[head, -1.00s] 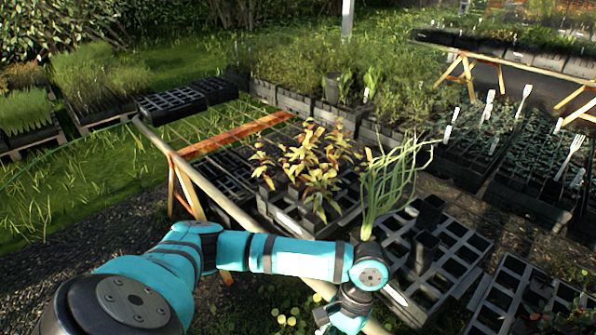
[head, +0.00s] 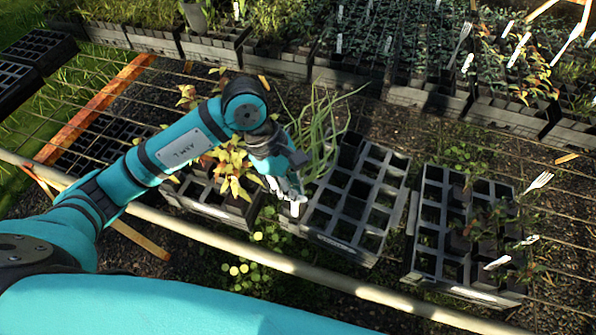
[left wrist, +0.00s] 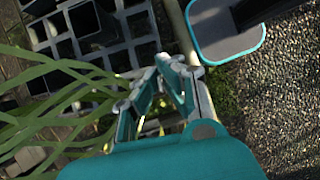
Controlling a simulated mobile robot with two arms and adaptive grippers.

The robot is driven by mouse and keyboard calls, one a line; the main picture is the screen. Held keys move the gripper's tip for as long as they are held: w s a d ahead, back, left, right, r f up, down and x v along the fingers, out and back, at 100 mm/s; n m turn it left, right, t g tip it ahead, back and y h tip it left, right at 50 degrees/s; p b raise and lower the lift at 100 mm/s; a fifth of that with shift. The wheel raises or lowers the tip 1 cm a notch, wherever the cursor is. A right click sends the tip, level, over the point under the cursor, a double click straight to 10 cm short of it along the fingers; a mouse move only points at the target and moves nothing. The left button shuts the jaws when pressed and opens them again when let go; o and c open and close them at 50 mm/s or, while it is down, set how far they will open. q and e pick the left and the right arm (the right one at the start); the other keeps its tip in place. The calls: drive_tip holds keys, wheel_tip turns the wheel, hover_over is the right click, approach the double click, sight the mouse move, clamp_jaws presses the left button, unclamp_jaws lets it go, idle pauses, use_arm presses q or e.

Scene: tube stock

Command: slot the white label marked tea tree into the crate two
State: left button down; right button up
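My left gripper (head: 284,193) hangs over the front edge of the middle black crate (head: 335,245), by its left corner. In the left wrist view the fingertips (left wrist: 156,72) come close together, and I cannot tell whether anything thin is between them. A small white piece (head: 295,208) shows at the fingertips; whether it is a label or a finger part is unclear. White labels (head: 497,263) and (head: 527,241) lie at the right crate (head: 425,262). No writing or crate number is readable. My right gripper is not in view.
Long green leaves (head: 322,135) rise beside the gripper and also show in the left wrist view (left wrist: 50,100). A crate with red-yellow plants (head: 235,212) stands to the left.

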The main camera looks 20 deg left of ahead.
use_arm(q)
drive_tip(key=shift+a+f, duration=0.1)
drive_tip(key=shift+f, duration=0.1)
drive_tip(key=shift+f+b, duration=0.45)
drive_tip(key=shift+f, duration=0.65)
drive_tip(key=shift+r, duration=0.1)
drive_tip(key=shift+f+b, duration=0.2)
drive_tip(key=shift+b, duration=0.3)
drive_tip(key=shift+f, duration=0.1)
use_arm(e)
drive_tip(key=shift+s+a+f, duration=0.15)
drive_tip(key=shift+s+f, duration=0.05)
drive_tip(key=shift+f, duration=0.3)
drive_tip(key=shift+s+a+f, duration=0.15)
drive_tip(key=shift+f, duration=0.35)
use_arm(q)
drive_tip(key=shift+b, duration=0.35)
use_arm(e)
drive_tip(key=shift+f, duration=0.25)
